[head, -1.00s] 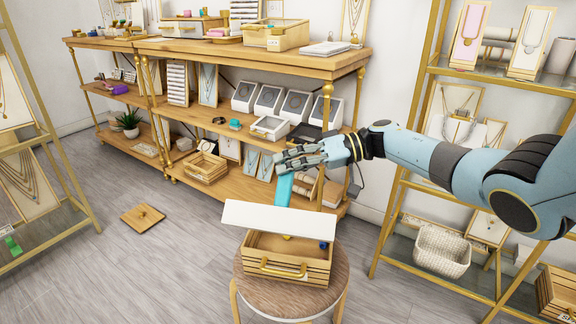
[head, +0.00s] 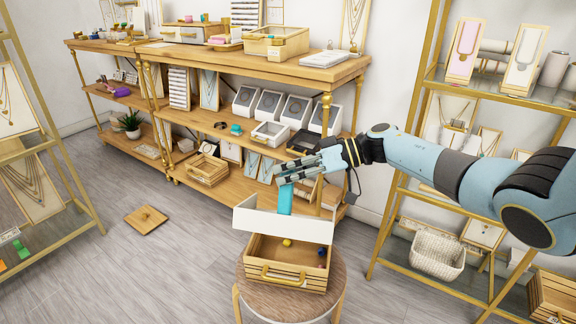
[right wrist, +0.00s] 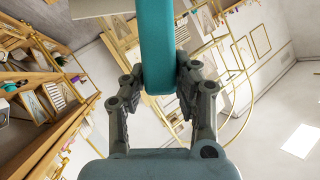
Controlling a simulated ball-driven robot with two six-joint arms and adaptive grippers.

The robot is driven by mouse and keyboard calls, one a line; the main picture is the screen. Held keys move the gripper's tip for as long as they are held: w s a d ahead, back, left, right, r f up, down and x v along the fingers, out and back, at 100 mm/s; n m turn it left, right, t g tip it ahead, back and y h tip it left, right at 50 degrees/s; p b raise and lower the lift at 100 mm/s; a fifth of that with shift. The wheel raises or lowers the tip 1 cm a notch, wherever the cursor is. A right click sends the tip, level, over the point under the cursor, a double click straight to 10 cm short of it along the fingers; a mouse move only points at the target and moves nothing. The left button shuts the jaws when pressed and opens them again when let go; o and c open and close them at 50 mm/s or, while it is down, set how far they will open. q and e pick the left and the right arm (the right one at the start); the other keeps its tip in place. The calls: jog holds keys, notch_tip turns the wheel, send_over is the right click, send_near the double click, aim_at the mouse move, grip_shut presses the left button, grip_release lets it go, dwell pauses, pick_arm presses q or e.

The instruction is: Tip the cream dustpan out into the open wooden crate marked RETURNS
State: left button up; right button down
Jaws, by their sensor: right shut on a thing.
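The cream dustpan (head: 285,222) is tilted over the wooden crate, its teal handle (head: 285,200) rising from its back. My right gripper (head: 286,172) is shut on that handle, above and behind the crate. In the right wrist view, the teal handle (right wrist: 157,45) sits between the two fingers (right wrist: 160,78). The open wooden crate (head: 283,281) stands on a round stool below the pan. A small yellow thing (head: 287,242) and a small blue thing (head: 321,251) show inside the crate. The crate's marking cannot be read. My left gripper is out of view.
The round stool (head: 338,280) has a little bare top around the crate. A wooden lid (head: 146,218) lies on the floor at the left. Stocked shelves (head: 240,185) stand behind, and a gold-framed rack (head: 398,215) stands at the right.

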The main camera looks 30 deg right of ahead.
notch_tip(320, 180, up, 3)
jog(key=n+t+h+p, duration=0.1)
jog(key=n+p, duration=0.1)
jog(key=p, duration=0.2)
jog(key=shift+r+n+h+p, duration=0.1)
jog(key=shift+n+h+p, duration=0.2)
jog(key=shift+n+p, duration=0.1)
jog(key=shift+r+n+t+p, duration=0.25)
jog(key=shift+n+t+p, duration=0.05)
jog(key=shift+n+p, duration=0.25)
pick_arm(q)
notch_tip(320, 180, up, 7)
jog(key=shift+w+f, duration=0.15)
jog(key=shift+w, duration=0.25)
pick_arm(e)
jog(key=shift+f, duration=0.1)
